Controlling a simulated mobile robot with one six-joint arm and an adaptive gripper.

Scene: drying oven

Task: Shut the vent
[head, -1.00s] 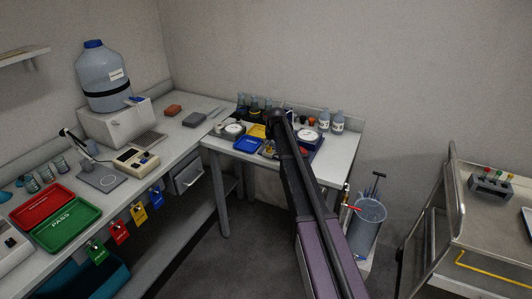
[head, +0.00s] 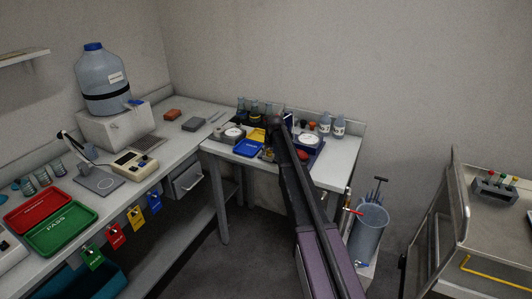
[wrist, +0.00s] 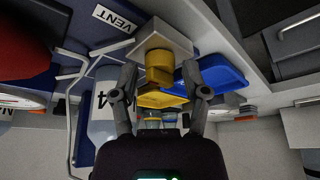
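In the wrist view a white VENT label (wrist: 113,18) sits on a dark blue panel (wrist: 78,32). Next to it is a white block (wrist: 165,36) with a stubby yellow knob-like piece (wrist: 158,68) on it. My gripper (wrist: 160,72) is open, with one finger on each side of the yellow piece and a gap showing on both sides. I cannot tell how deep the fingers reach around it. In the head view my arm covers the gripper and hides the vent; part of the blue panel (head: 313,140) shows on the far bench.
A blue tray (head: 249,148) and yellow tray (head: 256,135) lie left of my arm. Bottles (head: 338,127) stand at the back right of the bench. A bent pale wire frame (wrist: 72,100) is near the fingers.

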